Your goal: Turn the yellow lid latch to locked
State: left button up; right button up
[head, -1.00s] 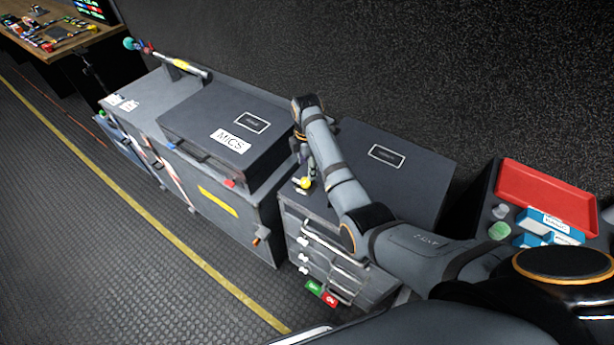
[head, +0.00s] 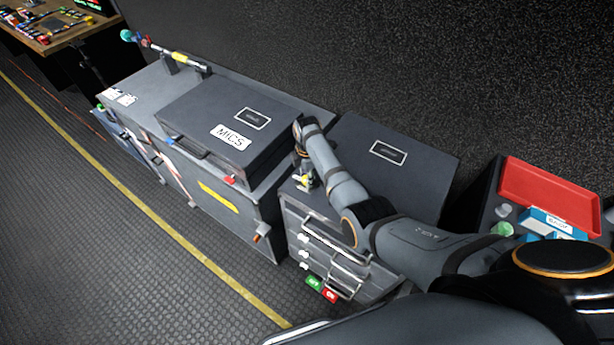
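The yellow latch (head: 306,181) is a small yellow piece at the front left edge of the dark case on the drawer unit, right of the MICS case. My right arm reaches in from the lower right, and my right gripper (head: 303,176) points down right at the yellow latch, covering part of it. The fingers are small and dark here, so I cannot tell whether they touch it or how far apart they are. The dark lid (head: 388,165) behind the arm lies flat. My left gripper is not in view.
A drawer unit (head: 345,245) has green and red tags. A red tray (head: 548,188) is at the right. The floor at left is clear.

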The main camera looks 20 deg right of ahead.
jog(key=c, duration=0.4)
jog(key=shift+r+m+p, duration=0.15)
jog(key=shift+m+p, duration=0.45)
jog(key=shift+m, duration=0.4)
jog(key=m+p, duration=0.1)
jog(key=m, duration=0.4)
jog(key=shift+p, duration=0.4)
jog(key=m+p, duration=0.1)
jog(key=m, duration=0.3)
jog(key=shift+w+m, duration=0.1)
jog(key=shift+m, duration=0.3)
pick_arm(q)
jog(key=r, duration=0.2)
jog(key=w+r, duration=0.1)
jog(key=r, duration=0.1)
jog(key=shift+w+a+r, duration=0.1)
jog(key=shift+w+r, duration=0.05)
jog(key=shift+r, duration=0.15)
pick_arm(e)
jog(key=m, duration=0.4)
jog(key=shift+m, duration=0.4)
jog(key=o, duration=1.1)
